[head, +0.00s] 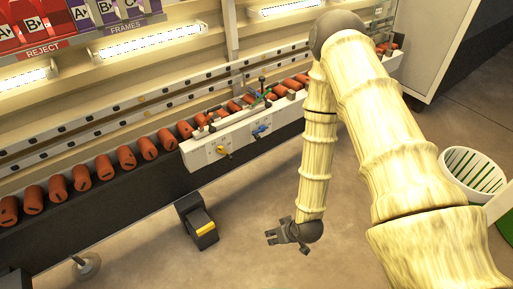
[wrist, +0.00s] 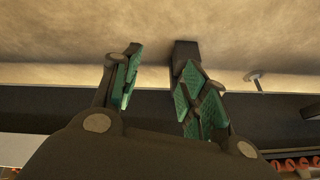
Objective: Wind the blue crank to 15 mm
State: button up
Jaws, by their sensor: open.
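The blue crank (head: 262,131) sits on the front face of a white panel (head: 240,136) along the conveyor, in the head view. A yellow crank (head: 222,150) is on the same panel to its left. My gripper (head: 276,238) hangs low over the floor, below and apart from the panel. In the wrist view my gripper (wrist: 158,88) shows two green-padded fingers spread apart with nothing between them. The blue crank does not show in the wrist view. Any scale or millimetre reading on the panel is too small to read.
Orange-red cylinders (head: 105,167) line the conveyor on both sides of the panel. A dark block with a yellow top (head: 205,228) stands on the floor left of my gripper. A white basket (head: 472,172) stands at right. Floor between panel and gripper is clear.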

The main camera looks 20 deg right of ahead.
jog(key=w+f+n+t+y+b, duration=0.1)
jog(key=w+f+t+b, duration=0.2)
jog(key=w+b, duration=0.55)
jog(key=n+t+y+b, duration=0.4)
jog(key=t+b, duration=0.5)
jog(key=b, duration=0.6)
send_near(259, 138)
jog(key=h, duration=0.1)
jog(key=shift+n, duration=0.3)
jog(key=x, duration=0.3)
jog(key=b+x, duration=0.1)
jog(key=x, duration=0.2)
jog(key=b+x, duration=0.1)
jog(key=x, duration=0.2)
jog(key=shift+s+a, duration=0.1)
jog(key=shift+a, duration=0.15)
jog(key=shift+b+x, duration=0.45)
jog(key=shift+x, duration=0.4)
grip_shut()
